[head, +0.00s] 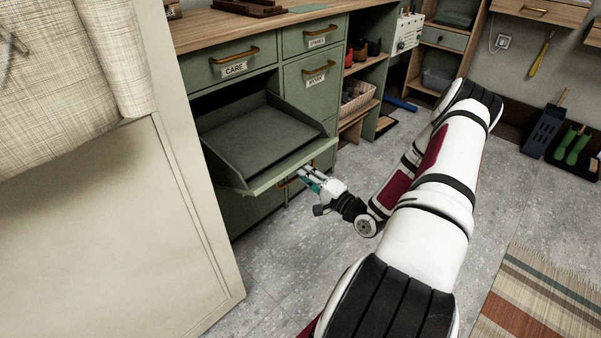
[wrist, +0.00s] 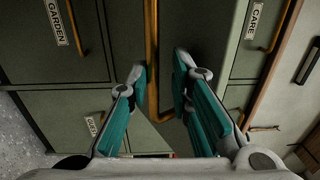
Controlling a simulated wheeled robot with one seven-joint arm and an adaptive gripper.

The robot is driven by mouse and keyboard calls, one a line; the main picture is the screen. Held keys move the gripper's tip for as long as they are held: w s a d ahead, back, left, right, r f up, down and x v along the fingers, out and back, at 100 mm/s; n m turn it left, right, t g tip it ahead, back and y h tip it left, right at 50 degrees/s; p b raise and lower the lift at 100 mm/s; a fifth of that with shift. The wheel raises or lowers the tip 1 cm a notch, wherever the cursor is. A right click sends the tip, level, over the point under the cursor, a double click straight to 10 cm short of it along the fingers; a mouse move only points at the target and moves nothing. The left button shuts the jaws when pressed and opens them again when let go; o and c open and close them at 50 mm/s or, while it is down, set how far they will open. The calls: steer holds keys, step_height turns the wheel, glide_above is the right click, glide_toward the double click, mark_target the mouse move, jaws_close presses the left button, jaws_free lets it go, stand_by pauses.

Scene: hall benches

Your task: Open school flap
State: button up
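A green flap (head: 262,178) hangs open below the CARE drawer in the head view, tilted down to about level, with a dark grey inner tray (head: 250,142) with raised sides. No label reading SCHOOL is visible. My gripper (head: 308,178) is at the flap's front right edge, just below it. In the wrist view my gripper's teal fingers (wrist: 160,80) are apart, with a brass handle (wrist: 152,50) between them, nearer the left finger. I cannot tell if they touch it.
The CARE drawer (head: 234,69), SPARES drawer (head: 317,40) and WORK door (head: 315,80) are shut. A pale panel (head: 110,220) stands close on the left. Open shelves (head: 358,95) with a basket are to the right. Grey floor is clear around my arm; a striped rug (head: 540,300) lies lower right.

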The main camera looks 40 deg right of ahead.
steer(key=s, duration=1)
steer(key=shift+d+f, duration=0.15)
steer(key=shift+f, duration=0.1)
steer(key=shift+s, duration=0.15)
